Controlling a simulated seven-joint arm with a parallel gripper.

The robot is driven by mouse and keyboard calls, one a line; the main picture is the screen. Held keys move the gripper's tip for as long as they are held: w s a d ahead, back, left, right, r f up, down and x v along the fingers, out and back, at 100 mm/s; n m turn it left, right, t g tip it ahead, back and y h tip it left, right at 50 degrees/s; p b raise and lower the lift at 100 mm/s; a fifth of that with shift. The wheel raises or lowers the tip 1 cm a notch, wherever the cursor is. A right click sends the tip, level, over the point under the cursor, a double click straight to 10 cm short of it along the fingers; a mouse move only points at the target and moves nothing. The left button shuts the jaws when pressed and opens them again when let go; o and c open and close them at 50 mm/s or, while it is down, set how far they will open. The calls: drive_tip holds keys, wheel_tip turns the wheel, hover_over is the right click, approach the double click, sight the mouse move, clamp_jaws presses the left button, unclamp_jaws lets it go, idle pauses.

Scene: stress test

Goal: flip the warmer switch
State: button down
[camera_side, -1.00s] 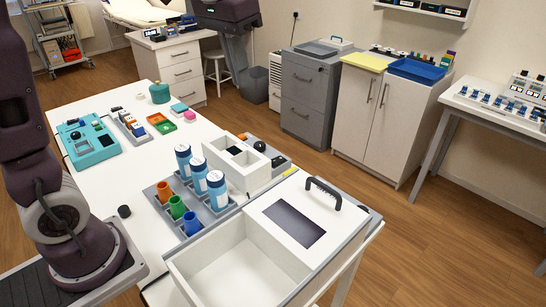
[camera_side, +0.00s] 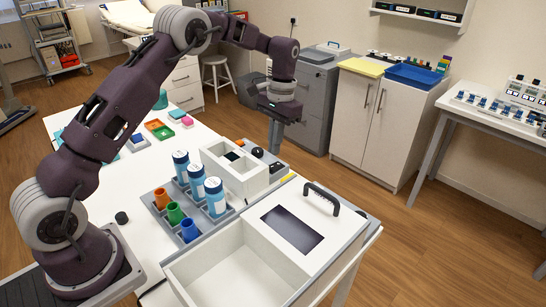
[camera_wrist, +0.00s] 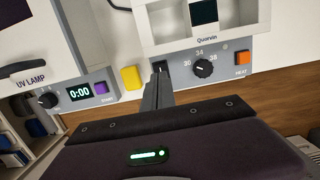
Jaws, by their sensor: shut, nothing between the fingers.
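The warmer (camera_side: 222,160) is a white block with square wells on the table, right of the bottle rack. In the wrist view its grey front panel (camera_wrist: 222,64) carries a black dial (camera_wrist: 203,68) marked 30, 34, 38 and an orange HEAT button (camera_wrist: 242,57). A small black switch (camera_wrist: 160,66) sits at the panel's left end. My gripper (camera_wrist: 158,82) is shut and empty, its fingertips right by the switch and partly covering it. I cannot tell whether they touch, nor the switch's position. In the side view my gripper (camera_side: 275,150) is at the warmer's panel side.
A yellow block (camera_wrist: 132,77) is just left of the fingers. Beyond it is the UV lamp box, with a display (camera_wrist: 79,93) reading 0:00 and a purple START button (camera_wrist: 100,88). Blue-capped bottles (camera_side: 196,180) stand upright close to the warmer.

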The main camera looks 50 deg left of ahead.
sight(272, 167)
drive_tip(key=shift+s+f, duration=0.15)
drive_tip(key=shift+f, duration=0.85)
drive_tip(key=shift+s+f, duration=0.15)
drive_tip(key=shift+f, duration=0.85)
